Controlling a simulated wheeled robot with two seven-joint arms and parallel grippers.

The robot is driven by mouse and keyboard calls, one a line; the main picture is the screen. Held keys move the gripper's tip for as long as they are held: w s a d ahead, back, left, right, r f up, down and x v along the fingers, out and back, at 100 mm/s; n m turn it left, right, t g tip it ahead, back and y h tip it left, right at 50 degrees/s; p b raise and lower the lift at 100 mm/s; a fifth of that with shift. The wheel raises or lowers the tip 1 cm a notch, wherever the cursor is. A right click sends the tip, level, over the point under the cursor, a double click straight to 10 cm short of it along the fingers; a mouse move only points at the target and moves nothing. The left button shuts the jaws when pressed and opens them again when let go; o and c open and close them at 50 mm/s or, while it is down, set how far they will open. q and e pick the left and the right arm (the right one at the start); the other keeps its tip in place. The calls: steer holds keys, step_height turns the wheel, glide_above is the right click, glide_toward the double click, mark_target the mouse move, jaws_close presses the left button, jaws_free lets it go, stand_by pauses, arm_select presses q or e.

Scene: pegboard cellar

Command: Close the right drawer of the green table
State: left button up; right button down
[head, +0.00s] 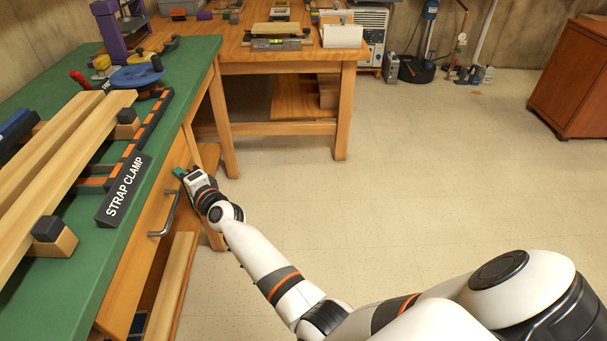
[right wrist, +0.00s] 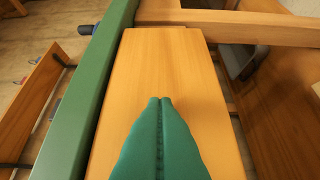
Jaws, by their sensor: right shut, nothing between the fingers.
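The green table (head: 70,95) fills the left of the head view, with wooden fronts below its top edge. A wooden drawer front (head: 143,250) with a grey bar handle (head: 171,217) faces the floor on the right. In the head view it looks close to the table edge; I cannot tell how far it stands out. My right gripper (head: 180,173) is beside this front, beyond the handle. In the right wrist view its green fingers (right wrist: 160,101) are shut and empty, pointing at a plain wooden panel (right wrist: 165,60) beside the green edge. Contact is unclear. My left gripper is out of view.
On the tabletop are long boards (head: 60,165), a strap clamp holder (head: 122,190) and a blue disc (head: 136,76). A wooden workbench (head: 290,55) stands beyond. A brown cabinet (head: 575,80) is at the far right. The floor between is clear.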

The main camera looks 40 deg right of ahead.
steer(key=shift+w+a, duration=0.55)
steer(key=shift+a, duration=0.3)
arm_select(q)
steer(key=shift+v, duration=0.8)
arm_select(e)
steer(key=shift+a+r, duration=0.15)
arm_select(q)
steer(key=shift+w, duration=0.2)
arm_select(e)
steer(key=shift+a+r, duration=0.1)
steer(key=shift+r, duration=0.1)
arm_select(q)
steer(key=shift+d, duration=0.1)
